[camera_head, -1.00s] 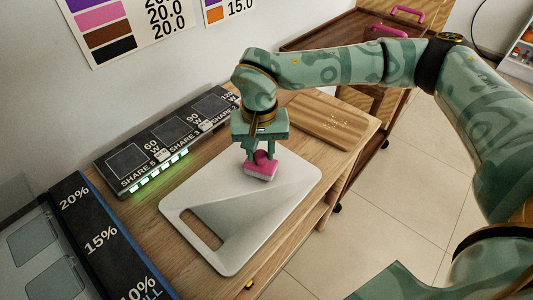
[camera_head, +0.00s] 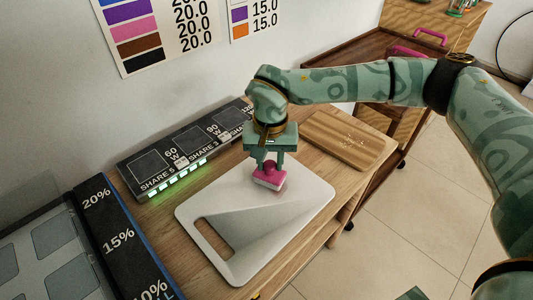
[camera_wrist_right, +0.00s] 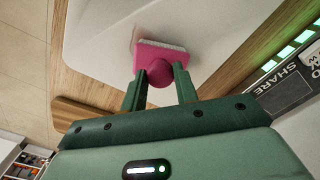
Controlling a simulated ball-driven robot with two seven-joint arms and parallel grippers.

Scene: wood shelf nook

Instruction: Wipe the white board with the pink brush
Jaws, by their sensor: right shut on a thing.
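The white board (camera_head: 265,225) lies flat on the wooden shelf top, with a slot handle at its near left end. My right gripper (camera_head: 272,160) is above the board's far part, pointing down. It is shut on the round knob of the pink brush (camera_head: 268,178). In the right wrist view, the fingers (camera_wrist_right: 160,88) sit either side of the pink knob, and the brush (camera_wrist_right: 160,52) has its pale bristle side toward the board (camera_wrist_right: 120,35). The bristles look at or very near the board's surface; contact is hard to tell. My left gripper is not in view.
A wooden board (camera_head: 343,140) lies behind the white board. A black panel (camera_head: 185,150) with green lights stands along the wall, and a percentage-marked panel (camera_head: 118,240) is at the left. Tiled floor is open at the right.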

